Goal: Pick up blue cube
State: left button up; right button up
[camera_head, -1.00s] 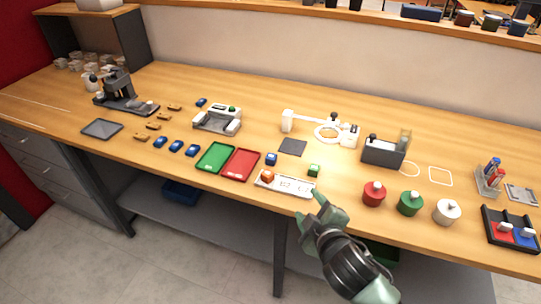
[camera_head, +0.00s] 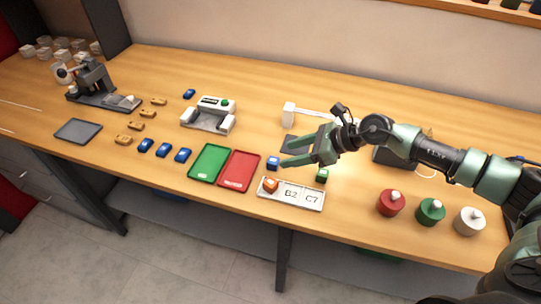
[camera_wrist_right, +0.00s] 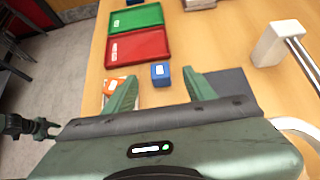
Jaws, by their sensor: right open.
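The blue cube (camera_head: 273,163) stands on the table just right of the red tray, behind the orange cube. My right gripper (camera_head: 284,157) is open and empty, its fingertips close to the right of the blue cube. In the right wrist view the blue cube (camera_wrist_right: 160,74) shows in the gap between the fingertips of the right gripper (camera_wrist_right: 159,80). Whether the fingers are at its height cannot be told. A dark shape (camera_wrist_right: 30,127) at the left edge of the wrist view looks like my left gripper; its jaws are unclear.
The orange cube (camera_head: 270,185) sits on the white plate (camera_head: 305,193) marked B2 and C7. The red tray (camera_head: 240,170) and green tray (camera_head: 209,161) lie left. Red, green and white knobbed pots stand right.

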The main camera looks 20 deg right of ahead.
aim_at(274, 160)
jog(key=p+x, duration=0.1)
jog(key=x, duration=0.1)
jog(key=shift+a+f, duration=0.2)
jog(key=shift+a, duration=0.05)
jog(key=p+x, duration=0.1)
jog(key=x, duration=0.2)
jog(key=shift+w+a+f, duration=0.1)
jog(key=shift+w+f, duration=0.05)
jog(key=shift+f, duration=0.2)
jog(key=shift+w+a+f, duration=0.15)
jog(key=shift+a+f, duration=0.1)
jog(key=shift+w+a+f, duration=0.1)
jog(key=shift+a+f, duration=0.05)
jog(key=shift+f, duration=0.05)
grip_shut()
pick_arm(q)
jog(key=shift+s+r, duration=0.4)
jog(key=shift+r, duration=0.25)
jog(key=shift+s+r, duration=0.35)
jog(key=shift+r, duration=0.25)
